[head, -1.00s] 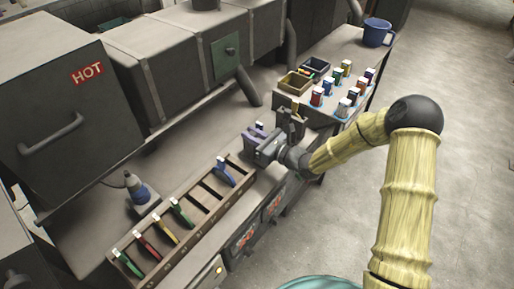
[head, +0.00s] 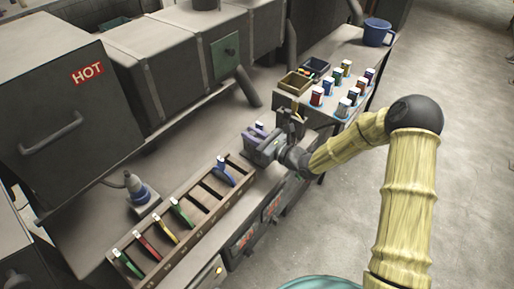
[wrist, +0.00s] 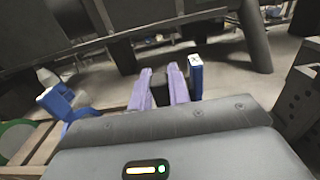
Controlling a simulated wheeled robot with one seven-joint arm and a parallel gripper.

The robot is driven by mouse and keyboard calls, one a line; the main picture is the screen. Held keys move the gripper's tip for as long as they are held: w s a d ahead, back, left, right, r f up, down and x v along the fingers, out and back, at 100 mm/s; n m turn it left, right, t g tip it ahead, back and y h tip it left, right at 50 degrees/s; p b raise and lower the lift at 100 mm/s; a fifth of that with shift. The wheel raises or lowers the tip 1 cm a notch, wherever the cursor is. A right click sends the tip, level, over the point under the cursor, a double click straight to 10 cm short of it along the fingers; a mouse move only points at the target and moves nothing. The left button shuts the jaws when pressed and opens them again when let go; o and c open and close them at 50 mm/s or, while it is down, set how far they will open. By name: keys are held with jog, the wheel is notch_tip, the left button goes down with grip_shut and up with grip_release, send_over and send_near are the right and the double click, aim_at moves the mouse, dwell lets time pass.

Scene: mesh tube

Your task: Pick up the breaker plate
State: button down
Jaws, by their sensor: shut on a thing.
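My gripper (wrist: 162,90) has two purple fingers. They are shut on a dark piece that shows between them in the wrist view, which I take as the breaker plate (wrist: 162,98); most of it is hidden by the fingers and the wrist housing. A blue tag with a white label (wrist: 195,75) stands upright just right of the right finger; I cannot tell whether it is joined to the held piece. In the head view my gripper (head: 251,134) is at the far end of the slotted rack (head: 180,240), and what it holds is hardly visible.
The rack holds several pieces with coloured handles, including a blue one (head: 222,170) near my gripper and a yellow one (head: 165,230). Beyond stand small bins (head: 296,82), rows of labelled bottles (head: 317,97) and a blue mug (head: 377,32). The machine marked HOT (head: 65,110) stands left.

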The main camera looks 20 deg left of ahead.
jog(key=shift+r, duration=0.15)
dwell(0.3)
notch_tip(320, 180, up, 10)
jog(key=shift+b, duration=0.3)
jog(key=shift+r, duration=0.1)
dwell(0.7)
